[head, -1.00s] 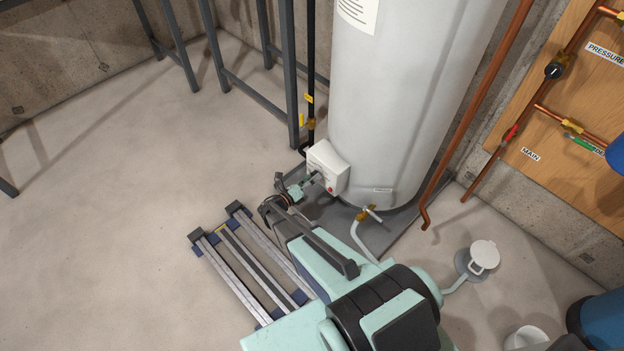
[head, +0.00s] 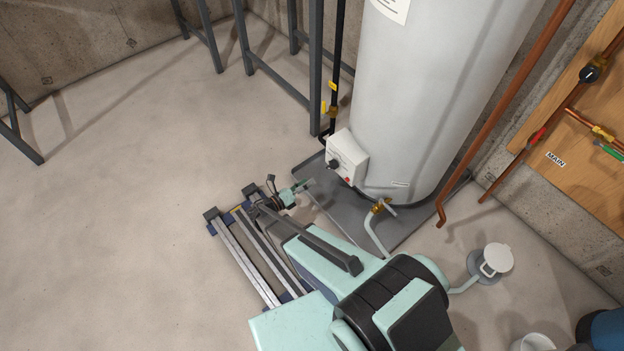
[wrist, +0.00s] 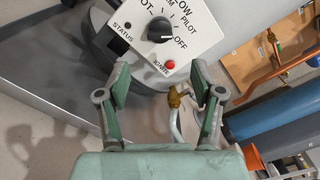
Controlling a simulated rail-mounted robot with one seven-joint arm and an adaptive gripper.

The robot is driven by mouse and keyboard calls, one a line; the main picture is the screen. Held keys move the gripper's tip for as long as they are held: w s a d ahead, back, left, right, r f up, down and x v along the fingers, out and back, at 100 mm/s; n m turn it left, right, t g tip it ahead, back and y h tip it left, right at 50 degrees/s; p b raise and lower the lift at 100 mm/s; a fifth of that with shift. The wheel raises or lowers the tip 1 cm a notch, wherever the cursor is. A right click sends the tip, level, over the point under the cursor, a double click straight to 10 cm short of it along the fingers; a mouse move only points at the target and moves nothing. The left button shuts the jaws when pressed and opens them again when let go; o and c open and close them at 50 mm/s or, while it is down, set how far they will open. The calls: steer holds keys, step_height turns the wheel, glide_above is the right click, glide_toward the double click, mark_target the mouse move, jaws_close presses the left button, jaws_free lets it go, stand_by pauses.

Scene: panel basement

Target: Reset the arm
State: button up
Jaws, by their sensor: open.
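My gripper (wrist: 160,95) is open and empty in the wrist view, its two green fingers spread apart. The white control box (wrist: 170,28) on the water heater is in front of the fingertips and apart from them. Its black knob (wrist: 160,30) has its white mark toward OFF, and a red IGNITE button (wrist: 170,65) sits below. In the head view, my gripper (head: 309,190) is small and low, left of the control box (head: 347,156), with a visible gap between them. My arm hides part of the floor there.
The grey tank (head: 430,90) stands on a dark tray (head: 400,225). A brass drain valve (head: 380,206) with a pale hose sticks out below the box. Copper pipes and a wooden board (head: 570,150) are at right. The floor (head: 130,200) at left is clear.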

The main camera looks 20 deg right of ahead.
steer(key=shift+a, duration=0.1)
stand_by(0.3)
steer(key=s+d+r+m+g+y, duration=0.2)
steer(key=s+r+m+g+y, duration=0.5)
steer(key=m, duration=0.9)
steer(key=s+a+r+m+t+y, duration=0.3)
steer(key=a+r+m+y, duration=0.55)
steer(key=m, duration=0.65)
steer(key=s+a+f+g+y, duration=0.1)
steer(key=s+f+g, duration=0.35)
steer(key=s, duration=0.65)
steer(key=s+f+g, duration=0.3)
steer(key=s+f, duration=0.2)
steer(key=s, duration=0.6)
steer(key=s+a+f+g+y, duration=0.1)
steer(key=s+f+g, duration=0.35)
steer(key=s, duration=0.75)
steer(key=w+r+t+p, duration=0.2)
steer(key=r+p, duration=0.6)
steer(key=p, duration=0.3)
steer(key=w+r+t+p, duration=0.2)
steer(key=w+r+p, duration=0.1)
steer(key=r+p, duration=0.5)
steer(key=p, duration=0.3)
steer(key=shift+t, duration=0.3)
